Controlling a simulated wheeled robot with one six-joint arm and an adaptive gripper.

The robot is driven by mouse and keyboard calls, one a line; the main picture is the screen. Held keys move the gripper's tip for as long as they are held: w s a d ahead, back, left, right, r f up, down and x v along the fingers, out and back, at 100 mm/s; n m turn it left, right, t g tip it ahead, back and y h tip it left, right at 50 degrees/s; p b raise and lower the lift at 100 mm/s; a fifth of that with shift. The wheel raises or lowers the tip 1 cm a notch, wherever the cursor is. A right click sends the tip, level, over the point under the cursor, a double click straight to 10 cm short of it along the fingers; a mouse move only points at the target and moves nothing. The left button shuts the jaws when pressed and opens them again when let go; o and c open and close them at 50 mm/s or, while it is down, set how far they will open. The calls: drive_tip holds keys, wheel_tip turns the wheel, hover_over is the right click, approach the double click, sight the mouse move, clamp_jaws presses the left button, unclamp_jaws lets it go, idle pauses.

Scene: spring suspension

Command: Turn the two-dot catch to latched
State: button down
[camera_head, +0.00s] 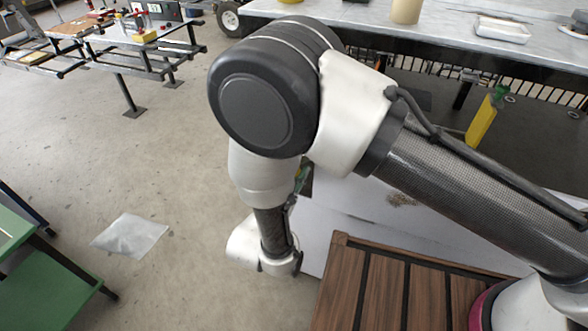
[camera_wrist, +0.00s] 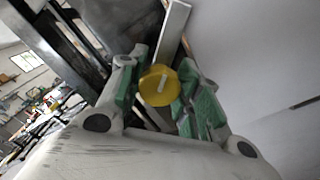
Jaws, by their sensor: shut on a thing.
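In the wrist view a round yellow knob (camera_wrist: 155,89) with a short pale bar across its face sits between the fingers of my gripper (camera_wrist: 162,94). My gripper has green pads and is shut on this knob. I cannot see any dots on it, so I cannot tell by marking that it is the two-dot catch, nor whether it stands latched. A light grey flat bar (camera_wrist: 174,32) rises behind the knob. In the head view my own arm hides the knob and most of my gripper.
A pale flat panel (camera_wrist: 250,55) fills the right of the wrist view, close to my fingers. In the head view a slatted wooden top (camera_head: 385,290) lies at lower right, a workbench (camera_head: 450,32) runs along the back, and a green table (camera_head: 45,285) stands at left.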

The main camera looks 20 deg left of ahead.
drive_tip(key=m, duration=0.4)
drive_tip(key=shift+f+m, duration=0.1)
drive_tip(key=shift+m, duration=2.1)
drive_tip(key=c, duration=1)
unclamp_jaws()
drive_tip(key=s, duration=1.2)
drive_tip(key=shift+a, duration=0.4)
drive_tip(key=shift+s, duration=0.1)
